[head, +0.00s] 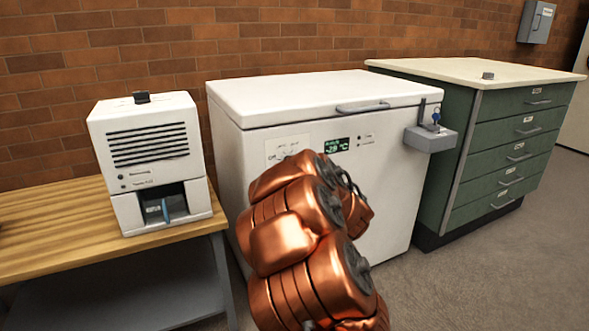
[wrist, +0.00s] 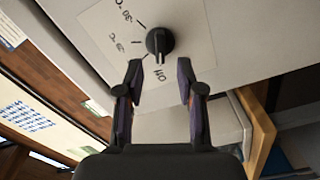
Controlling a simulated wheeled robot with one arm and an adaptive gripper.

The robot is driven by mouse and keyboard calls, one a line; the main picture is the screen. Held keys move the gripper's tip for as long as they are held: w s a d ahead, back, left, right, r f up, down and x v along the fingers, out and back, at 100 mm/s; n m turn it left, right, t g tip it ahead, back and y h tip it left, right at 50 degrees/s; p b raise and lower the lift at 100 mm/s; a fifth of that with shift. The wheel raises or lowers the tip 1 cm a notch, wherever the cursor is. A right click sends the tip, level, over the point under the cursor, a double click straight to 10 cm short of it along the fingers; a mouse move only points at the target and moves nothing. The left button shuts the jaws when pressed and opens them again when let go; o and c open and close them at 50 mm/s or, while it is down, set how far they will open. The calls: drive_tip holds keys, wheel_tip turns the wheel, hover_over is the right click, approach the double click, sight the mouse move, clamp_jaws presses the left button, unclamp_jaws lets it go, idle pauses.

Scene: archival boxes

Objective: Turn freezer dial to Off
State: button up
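The white chest freezer (head: 325,105) stands against the brick wall, with a pale dial label (head: 288,148) on its front, partly hidden by my copper arm. In the wrist view, the black round dial (wrist: 159,42) sits on that label, with black tick marks and lettering around it. A pale mark on the dial's lower edge points down toward lettering that looks like "Off", seen upside down. My gripper (wrist: 160,76) is open and empty, its fingertips apart on either side below the dial, not visibly touching it. In the head view my gripper is hidden behind my arm.
A green display (head: 337,145) is right of the dial label. A grey lock box with a key (head: 430,138) juts from the freezer's right front. A white device (head: 150,160) stands on a wooden table (head: 50,215) at left. Green drawers (head: 515,150) stand at right. Floor is clear at right.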

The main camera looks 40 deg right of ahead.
drive_tip(key=v, duration=0.8)
idle(0.4)
idle(0.7)
